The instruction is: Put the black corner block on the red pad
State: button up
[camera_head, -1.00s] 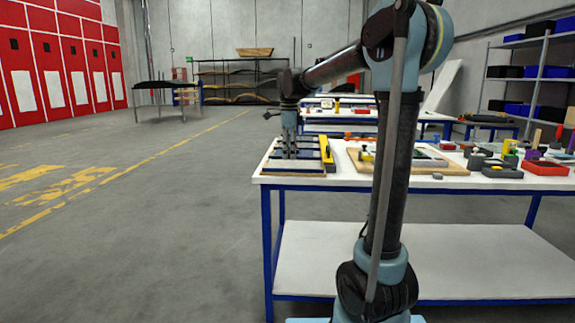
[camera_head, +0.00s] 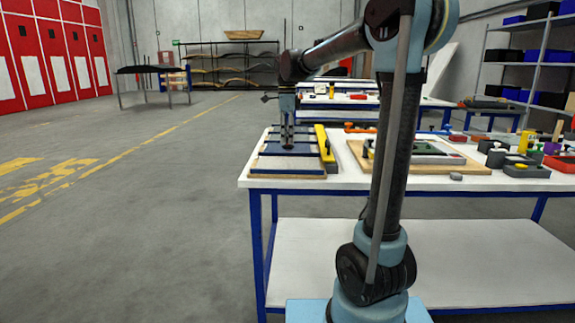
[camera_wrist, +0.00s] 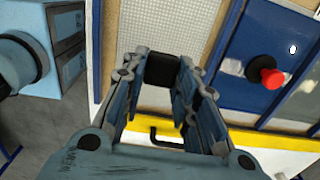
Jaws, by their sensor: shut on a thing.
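My gripper (camera_head: 287,146) is over the tray of blue panels on the near table. In the wrist view its fingers (camera_wrist: 162,75) are closed on a small black block (camera_wrist: 162,68), held between the tips. The block's corner shape cannot be made out from this angle. In the head view the block is too small to tell apart from the fingers. I cannot make out a red pad for certain; a red-sided tray (camera_head: 562,163) stands at the table's right end.
The wooden-framed tray (camera_head: 287,184) lies at the table's left end, beside a yellow bar (camera_head: 325,143). The wrist view shows a red knob (camera_wrist: 270,77) on a blue panel. A wooden board (camera_head: 480,168) and several small parts lie further right. Floor on the left is clear.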

aim_at(282, 163)
jog(key=shift+a, duration=0.3)
jog(key=shift+w+a+f, duration=0.1)
jog(key=shift+a+f, duration=0.15)
jog(key=shift+f, duration=1.05)
jog(key=shift+s+a+f, duration=0.1)
jog(key=shift+a+f, duration=0.2)
jog(key=shift+f, duration=1.05)
jog(key=shift+w+a+f, duration=0.1)
jog(key=shift+a+f, duration=0.15)
jog(key=shift+f, duration=1.05)
jog(key=o, duration=0.9)
jog(key=shift+f, duration=0.1)
notch_tip(282, 163, up, 12)
jog(key=shift+d+r, duration=0.1)
